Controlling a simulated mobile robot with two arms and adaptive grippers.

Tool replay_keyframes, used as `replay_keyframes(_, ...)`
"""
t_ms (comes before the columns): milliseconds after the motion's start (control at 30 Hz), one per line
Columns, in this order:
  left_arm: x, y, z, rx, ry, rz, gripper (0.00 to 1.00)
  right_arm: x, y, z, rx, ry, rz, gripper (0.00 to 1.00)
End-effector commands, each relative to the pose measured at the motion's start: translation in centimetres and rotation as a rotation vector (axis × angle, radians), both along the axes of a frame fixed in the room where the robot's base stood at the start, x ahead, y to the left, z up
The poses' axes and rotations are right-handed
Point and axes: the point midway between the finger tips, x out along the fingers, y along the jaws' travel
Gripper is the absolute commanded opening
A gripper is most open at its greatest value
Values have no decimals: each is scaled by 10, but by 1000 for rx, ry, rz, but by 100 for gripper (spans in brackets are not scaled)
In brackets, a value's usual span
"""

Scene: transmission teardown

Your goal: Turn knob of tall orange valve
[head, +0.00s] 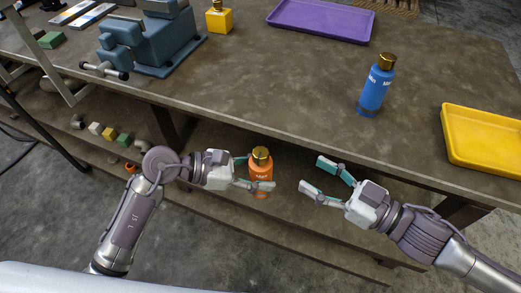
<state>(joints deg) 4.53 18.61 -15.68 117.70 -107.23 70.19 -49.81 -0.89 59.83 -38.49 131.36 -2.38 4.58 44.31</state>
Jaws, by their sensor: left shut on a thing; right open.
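The tall orange valve (260,181) looks like an orange bottle with a gold knob (262,155) on top. My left gripper (260,174) is shut on its body from the left, with the fingers on either side. The valve is upright and held in front of the table's near edge; part of its body is hidden by a finger. My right gripper (317,180) is open and empty, to the right of the valve and apart from it, with its fingers pointing left.
The table (290,90) bears a blue bottle (374,88), a yellow tray (485,139), a purple tray (320,18), a small yellow bottle (219,18) and a blue-grey vise (150,42). The table's middle is clear. Small coloured blocks (109,133) lie on the lower shelf.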

Motion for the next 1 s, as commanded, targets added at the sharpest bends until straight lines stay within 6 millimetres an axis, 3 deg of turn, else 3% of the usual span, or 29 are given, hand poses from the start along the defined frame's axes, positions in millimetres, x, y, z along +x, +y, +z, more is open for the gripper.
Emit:
replay_keyframes(133, 0, 0, 2, -4, -3, 0, 0, -18, 9, 17, 24, 5, 52, 60)
replay_keyframes(333, 0, 0, 2, -4, -4, 0, 0, -21, 17, 23, 35, 7, 67, 60)
replay_keyframes(567, 0, 0, 2, -4, -4, 0, 0, -9, 38, 24, 36, 2, 67, 60)
replay_keyframes(1000, 0, 0, 3, -4, -3, 0, 0, 26, 98, 23, 34, 5, 66, 60)
